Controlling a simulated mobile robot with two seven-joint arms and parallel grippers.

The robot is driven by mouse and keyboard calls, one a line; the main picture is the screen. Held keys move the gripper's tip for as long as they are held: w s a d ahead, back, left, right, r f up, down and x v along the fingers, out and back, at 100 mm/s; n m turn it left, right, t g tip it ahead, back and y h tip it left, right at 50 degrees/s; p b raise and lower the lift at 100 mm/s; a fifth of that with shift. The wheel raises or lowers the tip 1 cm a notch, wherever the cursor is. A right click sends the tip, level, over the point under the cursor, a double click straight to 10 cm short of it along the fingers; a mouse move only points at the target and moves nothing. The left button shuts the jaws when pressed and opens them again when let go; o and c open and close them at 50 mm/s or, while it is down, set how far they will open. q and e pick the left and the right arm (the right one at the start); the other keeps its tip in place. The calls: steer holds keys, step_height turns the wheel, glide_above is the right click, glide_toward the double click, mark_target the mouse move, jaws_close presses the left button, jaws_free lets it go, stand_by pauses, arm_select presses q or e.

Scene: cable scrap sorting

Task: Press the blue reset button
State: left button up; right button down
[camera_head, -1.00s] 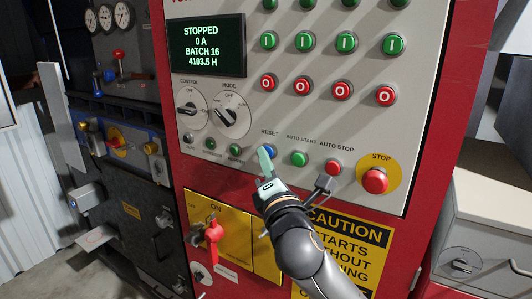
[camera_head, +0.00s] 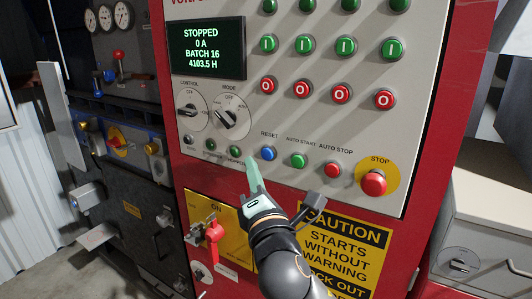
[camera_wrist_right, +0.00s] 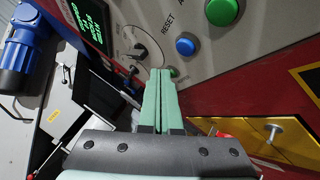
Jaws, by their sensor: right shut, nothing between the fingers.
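The blue reset button (camera_head: 268,153) sits under the RESET label on the grey control panel (camera_head: 300,120). It is fully visible and also shows in the right wrist view (camera_wrist_right: 186,46). My right gripper (camera_head: 251,165) is shut and empty. Its pale green fingertips are below and left of the blue button, apart from it in the head view. In the right wrist view the shut fingers (camera_wrist_right: 160,75) point toward the panel, with the blue button to their upper right. My left gripper is not in view.
A green AUTO START button (camera_head: 299,160), a red AUTO STOP button (camera_head: 332,170) and a red STOP mushroom (camera_head: 374,182) lie right of the blue button. The display (camera_head: 207,46) reads STOPPED. A red-handled switch (camera_head: 214,231) is below left of my gripper.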

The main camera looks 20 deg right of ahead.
steer(key=shift+s+a, duration=0.7)
steer(key=shift+a, duration=0.2)
steer(key=s+f+m+g+y, duration=0.2)
steer(key=s+f+m+g, duration=0.15)
steer(key=f, duration=1.15)
steer(key=s+f+m+g+y, duration=0.25)
steer(key=f+m, duration=0.25)
steer(key=f, duration=1)
steer(key=s+d+f+m+g+p, duration=0.1)
steer(key=s+f+m+g, duration=0.4)
steer(key=s+f+m, duration=0.7)
steer(key=s+d+f, duration=0.1)
steer(key=s+f, duration=0.4)
steer(key=shift+s+f+y, duration=0.25)
steer(key=shift+f+y, duration=0.1)
